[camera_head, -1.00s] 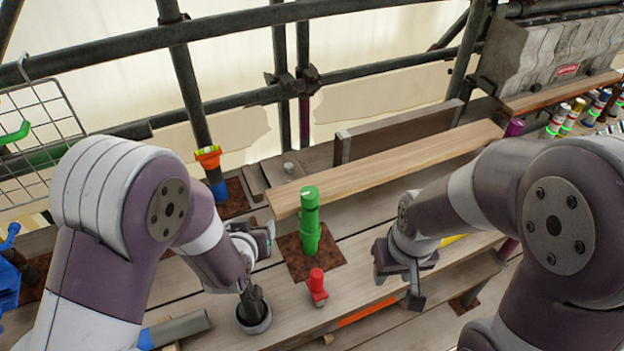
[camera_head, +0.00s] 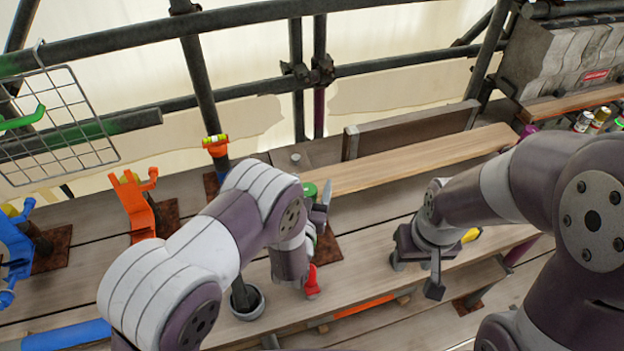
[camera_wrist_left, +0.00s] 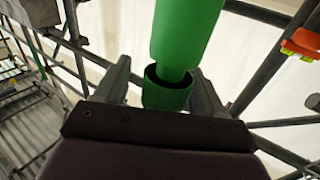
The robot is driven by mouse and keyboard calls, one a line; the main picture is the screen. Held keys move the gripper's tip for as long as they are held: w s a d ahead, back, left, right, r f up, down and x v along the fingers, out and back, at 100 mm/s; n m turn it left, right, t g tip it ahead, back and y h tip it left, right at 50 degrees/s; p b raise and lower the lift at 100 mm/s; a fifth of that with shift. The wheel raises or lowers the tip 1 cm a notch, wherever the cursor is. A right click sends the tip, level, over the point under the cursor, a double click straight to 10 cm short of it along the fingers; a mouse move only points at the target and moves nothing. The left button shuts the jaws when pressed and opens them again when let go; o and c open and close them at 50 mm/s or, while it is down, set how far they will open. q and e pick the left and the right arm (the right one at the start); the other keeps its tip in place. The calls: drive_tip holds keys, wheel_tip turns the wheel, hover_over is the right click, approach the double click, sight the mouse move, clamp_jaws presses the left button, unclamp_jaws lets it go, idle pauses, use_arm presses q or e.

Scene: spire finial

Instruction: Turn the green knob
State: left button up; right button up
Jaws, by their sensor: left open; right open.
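The green knob (camera_head: 309,190) is an upright green cylinder on a rusty square plate. In the head view my left arm hides most of it. My left gripper (camera_head: 319,198) is open at the knob. In the left wrist view its two fingers (camera_wrist_left: 160,85) stand on either side of the green part, and I cannot tell whether they touch it. My right gripper (camera_head: 416,275) is open and empty over the planks at right.
A red fitting (camera_head: 312,283) stands in front of the knob, close to my left arm. A loose wooden board (camera_head: 420,160) lies behind it. Orange (camera_head: 137,205) and blue (camera_head: 12,255) fittings stand at left. Scaffold bars (camera_head: 240,95) cross the back.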

use_arm(q)
drive_tip(key=shift+w+d, duration=0.15)
drive_tip(key=shift+w, duration=0.25)
drive_tip(key=shift+s+a+r, duration=0.1)
drive_tip(key=shift+a, duration=0.4)
drive_tip(key=shift+d, duration=0.25)
drive_tip(key=c, duration=1)
use_arm(e)
drive_tip(key=shift+s+a+r, duration=0.15)
drive_tip(key=shift+a+r, duration=0.05)
drive_tip(key=shift+a, duration=0.05)
use_arm(q)
drive_tip(key=shift+o, duration=0.2)
drive_tip(key=shift+a, duration=0.1)
drive_tip(key=shift+h, duration=0.5)
use_arm(e)
drive_tip(key=shift+f, duration=0.25)
